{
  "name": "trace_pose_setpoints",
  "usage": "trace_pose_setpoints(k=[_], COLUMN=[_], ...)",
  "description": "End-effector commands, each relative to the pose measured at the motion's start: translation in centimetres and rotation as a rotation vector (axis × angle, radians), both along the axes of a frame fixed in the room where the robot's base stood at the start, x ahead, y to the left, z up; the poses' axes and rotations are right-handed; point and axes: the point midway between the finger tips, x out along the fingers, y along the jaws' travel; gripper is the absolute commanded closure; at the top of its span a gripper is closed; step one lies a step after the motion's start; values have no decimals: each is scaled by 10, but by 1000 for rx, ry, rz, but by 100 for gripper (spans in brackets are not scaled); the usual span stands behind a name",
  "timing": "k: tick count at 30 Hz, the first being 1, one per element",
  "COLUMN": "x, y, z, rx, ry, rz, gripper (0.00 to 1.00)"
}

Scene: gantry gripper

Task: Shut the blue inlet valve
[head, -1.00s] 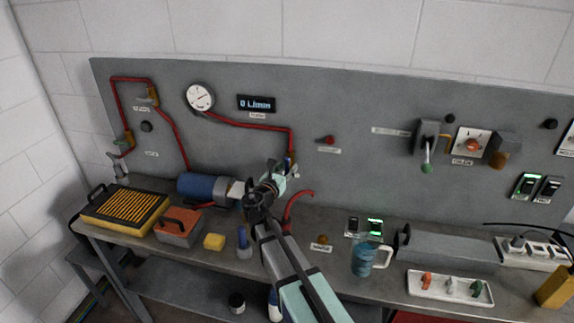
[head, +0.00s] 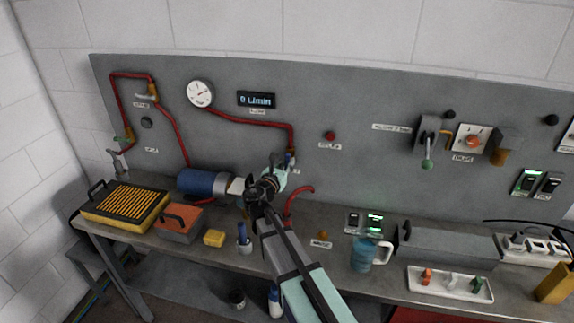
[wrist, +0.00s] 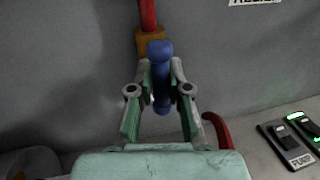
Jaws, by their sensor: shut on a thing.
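The blue inlet valve handle (wrist: 160,58) is a bar that runs up and down in the wrist view, in line with the red pipe above it. Its brass-coloured body (wrist: 151,40) sits at the lower end of that pipe. My gripper (wrist: 162,76) is shut on the handle, one finger on each side. In the head view my gripper (head: 283,172) is at the panel above the bench, and it hides most of the valve. A small part of the valve (head: 291,157) shows beside the fingers.
The flow display (head: 257,101) reads 0 L/min. A red relief knob (head: 330,136) is on the panel to the right. A curved red pipe (head: 298,192) stands just below my gripper. The blue pump motor (head: 202,182) lies to the left. A blue mug (head: 362,255) stands on the bench at right.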

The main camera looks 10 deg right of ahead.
Motion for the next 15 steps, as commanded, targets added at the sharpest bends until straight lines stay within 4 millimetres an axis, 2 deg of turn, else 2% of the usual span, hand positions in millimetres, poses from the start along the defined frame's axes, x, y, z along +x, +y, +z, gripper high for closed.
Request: trace_pose_setpoints(k=[8,15], x=[0,0], y=[-1,-1], z=[-3,-4], rx=[146,343], ry=[-69,-161], rz=[-2,-2], gripper=[100,100])
